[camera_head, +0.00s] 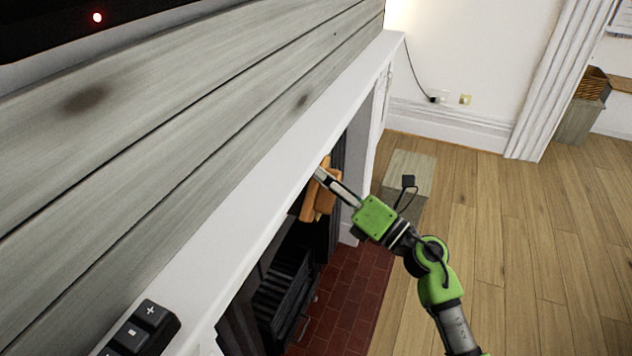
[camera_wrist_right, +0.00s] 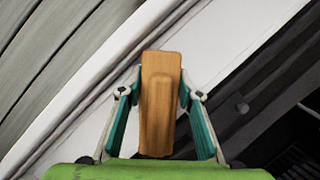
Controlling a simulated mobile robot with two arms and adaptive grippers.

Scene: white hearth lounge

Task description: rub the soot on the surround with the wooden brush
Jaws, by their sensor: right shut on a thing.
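The wooden brush (camera_head: 322,196) is an orange-brown block. My right gripper (camera_head: 333,180) is shut on it, beside the front edge of the white surround (camera_head: 272,158), near the fireplace opening. In the right wrist view the brush (camera_wrist_right: 160,95) stands between the teal finger pads of the right gripper (camera_wrist_right: 160,110); its bristles are hidden. The pale surround (camera_wrist_right: 215,48) runs diagonally behind it; I cannot tell whether they touch. No clear soot shows on the white part. Dark blotches (camera_head: 87,98) mark the grey boards above; I cannot tell if they are soot. My left gripper is not in view.
A black grate (camera_head: 285,290) stands in the opening, above a red brick hearth (camera_head: 345,300). A black object with plus and minus marks (camera_head: 140,328) is at the lower left. A black panel (camera_head: 60,25) hangs above.

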